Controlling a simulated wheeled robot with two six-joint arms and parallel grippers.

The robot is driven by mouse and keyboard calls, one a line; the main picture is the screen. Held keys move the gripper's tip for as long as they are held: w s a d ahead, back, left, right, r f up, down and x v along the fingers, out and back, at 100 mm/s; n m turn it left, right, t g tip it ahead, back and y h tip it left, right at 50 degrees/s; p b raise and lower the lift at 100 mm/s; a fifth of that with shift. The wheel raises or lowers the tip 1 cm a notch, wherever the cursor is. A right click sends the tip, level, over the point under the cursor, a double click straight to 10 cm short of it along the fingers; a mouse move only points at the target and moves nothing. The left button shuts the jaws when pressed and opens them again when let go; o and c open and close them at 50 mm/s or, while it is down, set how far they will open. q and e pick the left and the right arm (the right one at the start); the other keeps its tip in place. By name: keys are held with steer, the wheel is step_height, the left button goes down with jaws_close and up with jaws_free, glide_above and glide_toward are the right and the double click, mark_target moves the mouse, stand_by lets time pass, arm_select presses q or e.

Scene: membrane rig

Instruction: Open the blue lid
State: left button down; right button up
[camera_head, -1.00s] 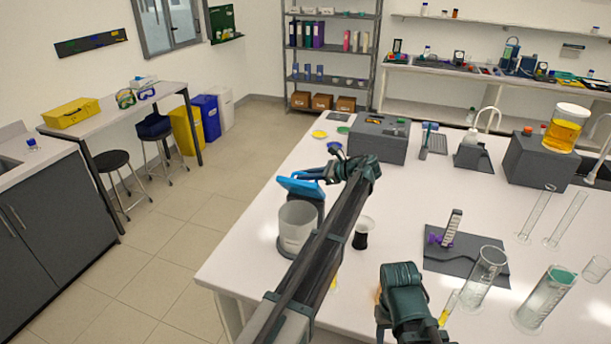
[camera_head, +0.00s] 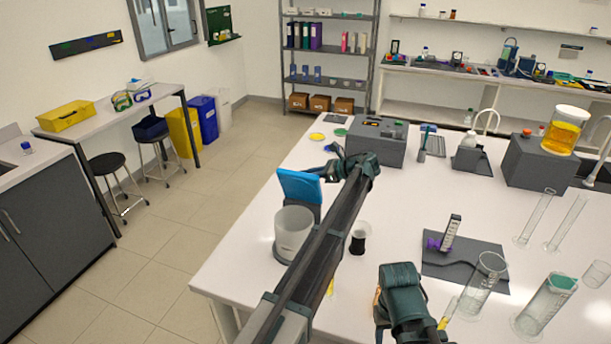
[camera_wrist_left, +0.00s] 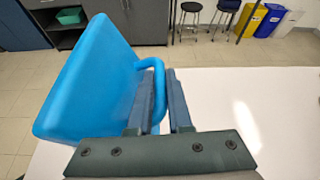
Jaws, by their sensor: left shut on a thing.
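The blue lid (camera_head: 299,186) stands tilted up on the dark device behind the clear beaker, near the left edge of the white table. In the left wrist view the lid (camera_wrist_left: 92,80) fills the left side, with a loop handle (camera_wrist_left: 156,90) at its edge. My left gripper (camera_wrist_left: 163,105) is shut on that handle. In the head view my left gripper (camera_head: 325,170) is beside the lid's right side, partly hidden by its own arm. My right arm shows at the bottom, but its fingertips cannot be made out.
A clear beaker (camera_head: 292,232) stands in front of the lid. A small dark-based cup (camera_head: 358,240) stands right of my left arm. A grey box (camera_head: 377,143) is behind. Several glass cylinders stand at the right. The table's middle is fairly clear.

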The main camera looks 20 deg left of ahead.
arm_select(q)
steer(key=shift+a, duration=0.1)
steer(key=c, duration=1.2)
jaws_free()
steer(key=shift+c, duration=0.2)
steer(key=shift+o, duration=0.6)
steer(key=shift+a, duration=0.1)
steer(key=w+p+v, duration=0.1)
steer(key=p+v, duration=0.4)
steer(key=v, duration=0.8)
steer(key=shift+s+d+r, duration=0.2)
steer(key=shift+s+d, duration=0.15)
steer(key=shift+s, duration=0.15)
